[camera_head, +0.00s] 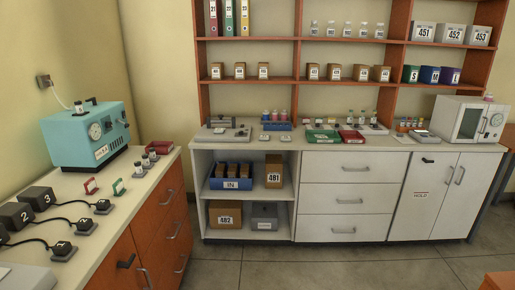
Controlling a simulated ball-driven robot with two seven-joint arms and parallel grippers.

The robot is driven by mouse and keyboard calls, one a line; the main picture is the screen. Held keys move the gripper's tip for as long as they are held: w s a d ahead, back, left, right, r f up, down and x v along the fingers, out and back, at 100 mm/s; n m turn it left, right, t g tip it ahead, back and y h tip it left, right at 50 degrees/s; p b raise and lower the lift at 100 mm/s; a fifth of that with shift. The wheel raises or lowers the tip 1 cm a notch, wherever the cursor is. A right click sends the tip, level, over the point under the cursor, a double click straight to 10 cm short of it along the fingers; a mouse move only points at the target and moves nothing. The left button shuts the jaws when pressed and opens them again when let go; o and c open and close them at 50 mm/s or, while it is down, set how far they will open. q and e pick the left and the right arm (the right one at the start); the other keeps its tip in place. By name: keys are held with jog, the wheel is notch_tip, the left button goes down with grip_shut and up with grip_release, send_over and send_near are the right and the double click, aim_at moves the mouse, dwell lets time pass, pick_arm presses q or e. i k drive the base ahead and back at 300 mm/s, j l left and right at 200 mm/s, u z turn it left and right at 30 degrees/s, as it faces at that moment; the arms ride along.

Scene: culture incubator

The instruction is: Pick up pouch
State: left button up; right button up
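No item is clearly recognisable as a pouch at this distance. Small brown packages (232,170) stand in a blue bin (230,184) marked IN, in the open cabinet under the back counter; whether they are pouches or boxes I cannot tell. A brown box (273,174) marked 481 stands right of the bin. A brown box (225,215) marked 482 and a grey container (264,217) are on the level below. Neither of my grippers is in view.
The back counter (390,143) carries a green tray (323,136), a red tray (352,137) and a white incubator (468,120). A left counter (138,184) holds a teal device (88,136) and black numbered blocks (39,198). The floor (330,265) between is clear.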

aim_at(218, 130)
jog(key=i+j+z, duration=0.1)
jog(key=i, duration=2.1)
